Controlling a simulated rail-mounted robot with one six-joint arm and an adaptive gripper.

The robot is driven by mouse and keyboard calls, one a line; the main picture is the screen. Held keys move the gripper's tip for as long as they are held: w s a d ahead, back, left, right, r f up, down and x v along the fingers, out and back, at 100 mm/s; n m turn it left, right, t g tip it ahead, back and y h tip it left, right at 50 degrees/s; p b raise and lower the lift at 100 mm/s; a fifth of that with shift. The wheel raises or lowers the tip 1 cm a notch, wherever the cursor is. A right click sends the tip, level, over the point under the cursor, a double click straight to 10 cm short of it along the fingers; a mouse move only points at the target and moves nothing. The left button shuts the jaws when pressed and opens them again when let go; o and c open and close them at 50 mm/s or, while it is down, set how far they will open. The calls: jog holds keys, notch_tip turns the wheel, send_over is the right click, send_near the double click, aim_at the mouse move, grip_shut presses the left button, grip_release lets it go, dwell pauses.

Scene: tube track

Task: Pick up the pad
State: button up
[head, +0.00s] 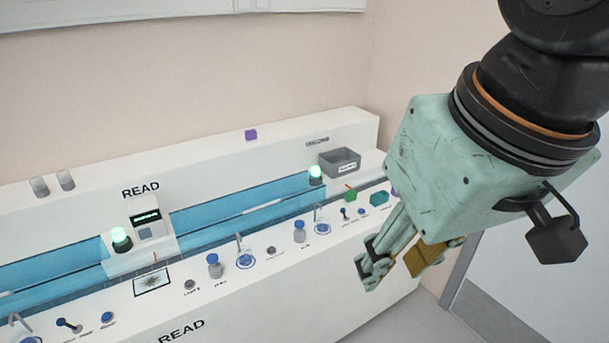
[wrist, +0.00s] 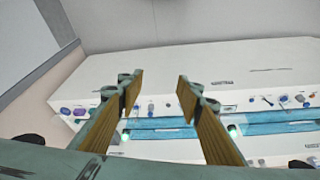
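A flat square with a dark border and a speckled middle (head: 152,281) lies on the white bench top in front of the READ display; it may be the pad, but I cannot tell for sure. My gripper (head: 392,266) hangs in the air at the right of the head view, well to the right of that square. In the wrist view my gripper (wrist: 160,75) has its two tan-faced fingers apart, with nothing held between them.
The white bench (head: 300,293) carries a blue track channel (head: 245,203), blue-capped knobs (head: 214,265), levers and green lamps (head: 120,238). A grey bin (head: 340,161), a green block (head: 351,195) and a teal block (head: 378,198) stand at the right. A purple block (head: 251,134) sits on the back ledge.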

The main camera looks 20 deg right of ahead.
jog(key=shift+w, duration=0.1)
jog(key=w+d+r+n+g+p, duration=0.1)
jog(key=w+d+r+n, duration=0.15)
jog(key=w, duration=0.65)
jog(key=w+d+r+n+p, duration=0.1)
jog(key=w+r+n, duration=0.2)
jog(key=w, duration=0.7)
jog(key=n+g+p, duration=0.3)
jog(key=n+p, duration=0.3)
jog(key=n, duration=1)
send_over(351, 191)
notch_tip(351, 191, down, 28)
jog(key=shift+m, duration=0.25)
jog(key=shift+f+b, duration=0.65)
jog(key=shift+f, duration=3.6)
